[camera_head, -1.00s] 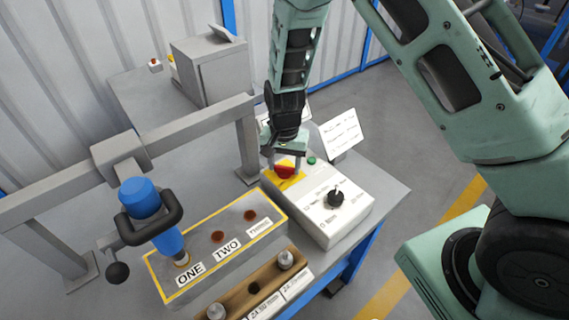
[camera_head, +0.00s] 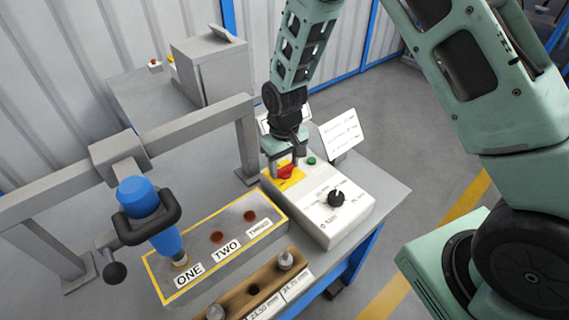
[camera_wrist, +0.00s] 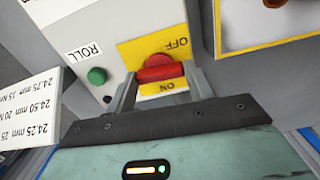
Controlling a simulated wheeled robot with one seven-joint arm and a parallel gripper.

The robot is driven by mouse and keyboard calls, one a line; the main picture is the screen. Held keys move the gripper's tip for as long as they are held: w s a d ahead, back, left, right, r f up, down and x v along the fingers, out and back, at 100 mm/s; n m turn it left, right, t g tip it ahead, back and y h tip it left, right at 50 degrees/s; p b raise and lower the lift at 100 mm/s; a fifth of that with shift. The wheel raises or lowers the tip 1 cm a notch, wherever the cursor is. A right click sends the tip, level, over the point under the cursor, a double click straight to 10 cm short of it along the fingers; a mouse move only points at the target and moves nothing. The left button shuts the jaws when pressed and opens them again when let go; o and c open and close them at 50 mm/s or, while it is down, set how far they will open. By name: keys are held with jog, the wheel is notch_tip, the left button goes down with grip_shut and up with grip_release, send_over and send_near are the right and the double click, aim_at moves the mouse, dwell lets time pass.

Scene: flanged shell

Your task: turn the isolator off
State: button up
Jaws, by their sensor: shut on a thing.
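The isolator is a red handle (camera_head: 287,172) on a yellow plate (camera_head: 292,184) at the back left of the white control box. In the wrist view the red handle (camera_wrist: 158,68) lies between my two fingers, with "OFF" and "ON" printed upside down on the yellow plate (camera_wrist: 138,50). My gripper (camera_head: 286,166) reaches down from above and is shut on the handle; it also shows in the wrist view (camera_wrist: 160,82). The fingers hide part of the handle, and I cannot tell exactly which label it points to.
On the box (camera_head: 345,221) are a green button (camera_head: 311,160) and a black knob (camera_head: 335,198). A white card (camera_head: 341,132) stands behind it. To the left are a grey frame (camera_head: 190,127), a blue tool (camera_head: 150,215) and a yellow-edged block (camera_head: 222,258).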

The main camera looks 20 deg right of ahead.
aim_at(285, 167)
jog(key=shift+n, duration=0.5)
jog(key=o, duration=1)
jog(key=shift+r, duration=0.1)
notch_tip(285, 167, up, 17)
jog(key=shift+r+b, duration=0.15)
jog(key=shift+b, duration=0.65)
jog(key=s+a+n, duration=0.1)
jog(key=s+a, duration=0.1)
jog(key=s, duration=0.7)
jog(key=s+a+n, duration=0.1)
jog(key=s+a, duration=0.1)
jog(key=s, duration=0.7)
jog(key=s+a+r+n, duration=0.1)
jog(key=s+a, duration=0.1)
jog(key=s, duration=0.7)
jog(key=shift+a+r+n+y, duration=0.1)
jog(key=shift+n+y, duration=0.2)
jog(key=shift+n, duration=0.1)
